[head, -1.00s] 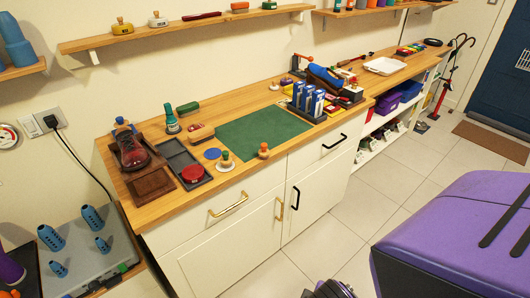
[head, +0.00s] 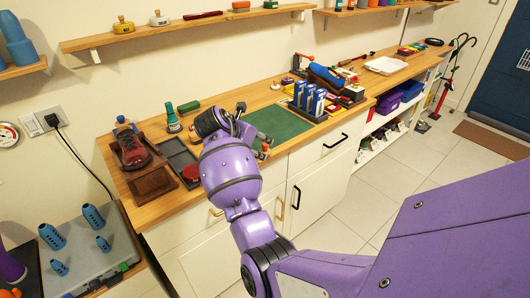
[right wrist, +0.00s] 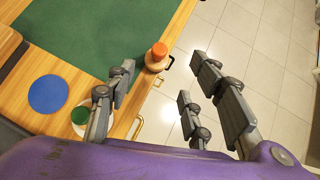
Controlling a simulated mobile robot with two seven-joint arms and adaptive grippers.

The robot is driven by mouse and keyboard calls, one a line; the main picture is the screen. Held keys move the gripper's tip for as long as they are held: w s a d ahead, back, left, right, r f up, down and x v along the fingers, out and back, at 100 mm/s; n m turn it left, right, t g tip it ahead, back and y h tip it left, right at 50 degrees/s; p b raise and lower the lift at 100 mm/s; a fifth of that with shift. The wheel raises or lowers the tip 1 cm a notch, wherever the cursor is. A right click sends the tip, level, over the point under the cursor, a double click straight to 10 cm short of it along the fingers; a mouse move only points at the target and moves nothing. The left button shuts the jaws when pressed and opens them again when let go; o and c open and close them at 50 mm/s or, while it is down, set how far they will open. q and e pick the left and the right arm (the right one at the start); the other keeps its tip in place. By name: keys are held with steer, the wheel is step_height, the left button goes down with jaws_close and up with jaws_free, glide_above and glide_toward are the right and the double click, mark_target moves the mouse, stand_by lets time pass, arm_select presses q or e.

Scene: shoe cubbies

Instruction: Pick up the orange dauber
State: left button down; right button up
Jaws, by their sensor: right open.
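The orange dauber (right wrist: 157,56) stands upright near the front edge of the wooden counter, orange on top with a wooden body. In the head view the dauber (head: 264,149) shows beside my right gripper, partly covered by it. My right gripper (right wrist: 163,64) is open and empty, with its fingers spread to either side of the dauber in the right wrist view. The left finger is over the counter and the others over the floor. In the head view my right gripper (head: 250,130) is over the counter's front part. My left gripper is not in view.
A green dauber (right wrist: 80,115) on a white disc and a blue disc (right wrist: 47,94) lie left of the orange dauber. A green mat (right wrist: 95,30) lies behind it. Several blue boxes (head: 308,100) stand farther right. Drawer handles (right wrist: 137,127) stick out below the counter edge.

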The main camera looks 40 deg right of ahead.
mark_target(263, 149)
steer(key=b+x, duration=0.1)
steer(key=x, duration=0.6)
steer(key=shift+w+f, duration=0.25)
steer(key=shift+f, duration=0.05)
steer(key=c, duration=1)
